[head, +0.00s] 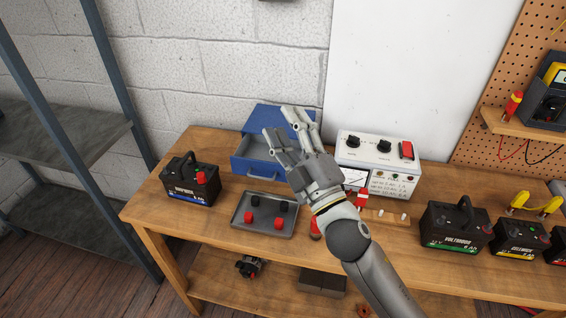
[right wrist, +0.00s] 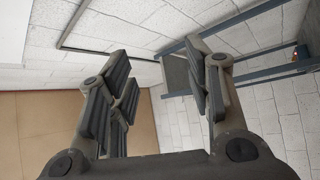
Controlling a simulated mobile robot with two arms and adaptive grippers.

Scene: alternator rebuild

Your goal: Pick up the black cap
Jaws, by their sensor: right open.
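Two small black caps, one at the left (head: 255,200) and one at the right (head: 283,204), lie in a grey metal tray (head: 264,232) on the workbench. Two red caps, one at the left (head: 250,217) and one at the right (head: 278,223), lie in the same tray, nearer its front edge. My right gripper (head: 283,122) is open and raised above the bench, behind and above the tray in the picture. It also shows in the right wrist view (right wrist: 162,75), with nothing between its fingers. My left gripper is not in view.
A blue box with an open drawer (head: 262,175) stands behind the tray. A battery with a red cap (head: 190,182) is at the left. A white tester (head: 390,165) stands right of my gripper, and several batteries, including one (head: 450,232), are farther right.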

